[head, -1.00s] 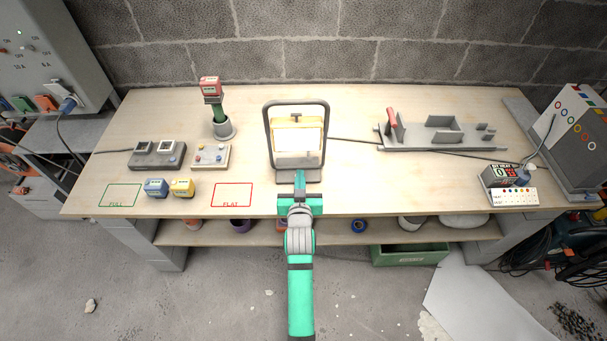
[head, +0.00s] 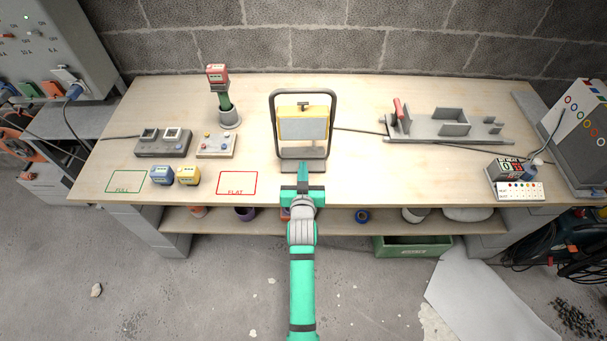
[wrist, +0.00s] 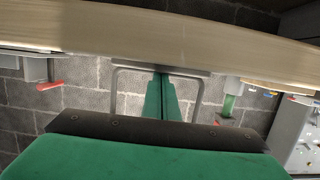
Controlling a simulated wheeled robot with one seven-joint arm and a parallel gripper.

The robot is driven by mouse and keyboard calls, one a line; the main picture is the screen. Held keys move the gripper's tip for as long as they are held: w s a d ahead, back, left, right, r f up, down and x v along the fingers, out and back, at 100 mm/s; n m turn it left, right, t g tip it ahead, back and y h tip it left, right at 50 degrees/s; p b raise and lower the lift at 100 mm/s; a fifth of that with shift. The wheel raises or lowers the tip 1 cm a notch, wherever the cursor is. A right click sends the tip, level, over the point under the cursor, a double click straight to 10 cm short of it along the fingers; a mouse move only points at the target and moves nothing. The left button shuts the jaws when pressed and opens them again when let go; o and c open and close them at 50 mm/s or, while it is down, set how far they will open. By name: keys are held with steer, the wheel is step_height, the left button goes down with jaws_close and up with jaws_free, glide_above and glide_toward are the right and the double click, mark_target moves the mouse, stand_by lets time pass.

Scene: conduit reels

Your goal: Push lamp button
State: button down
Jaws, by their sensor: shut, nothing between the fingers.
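The work lamp (head: 302,124) stands upright on the bench, with a dark tubular frame, a yellow-edged head and a flat dark base (head: 303,165). Its panel looks grey and unlit. My gripper (head: 303,167) is shut and empty, with its tips over the front of the lamp's base, below the head. In the wrist view the green fingers (wrist: 162,98) lie together between the sides of the lamp frame (wrist: 115,92). I cannot make out the lamp's button, nor whether the fingertips touch the lamp.
To the left are a grey control box (head: 216,146), blue (head: 162,175) and yellow (head: 188,175) blocks and a red-topped tool in a cup (head: 229,118). A grey fixture (head: 445,127) stands to the right.

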step_height(320, 180, up, 4)
steer(key=shift+d, duration=0.1)
steer(key=v, duration=1)
steer(key=s+f, duration=0.3)
steer(key=s, duration=1.1)
steer(key=s+f, duration=0.2)
steer(key=s, duration=1.2)
steer(key=r+v, duration=0.1)
steer(key=v, duration=0.9)
steer(key=shift+d+r, duration=0.15)
steer(key=shift+r, duration=0.2)
steer(key=shift+w, duration=0.2)
